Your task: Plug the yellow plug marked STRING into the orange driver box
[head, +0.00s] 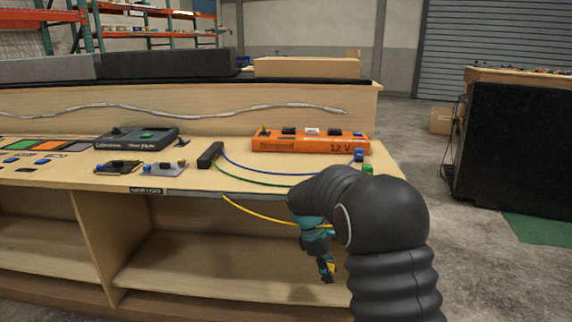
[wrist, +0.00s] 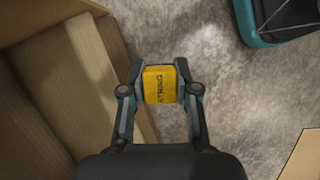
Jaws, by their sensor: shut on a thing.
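The yellow plug marked STRING (wrist: 159,85) is between the fingertips of my gripper (wrist: 160,86), which is shut on it. In the head view my gripper (head: 328,272) hangs in front of the bench, below the top's front edge, with a bit of yellow at its tip. A yellow cable (head: 258,213) runs from the bench top's edge down to my gripper.
A blue plug (head: 358,155) and a green plug (head: 367,169) lie at the bench's right end, their cables running to a black block (head: 210,155). A dark device (head: 137,137) and small boards stand to the left. Open shelves (head: 220,262) lie below the bench top (head: 215,180).

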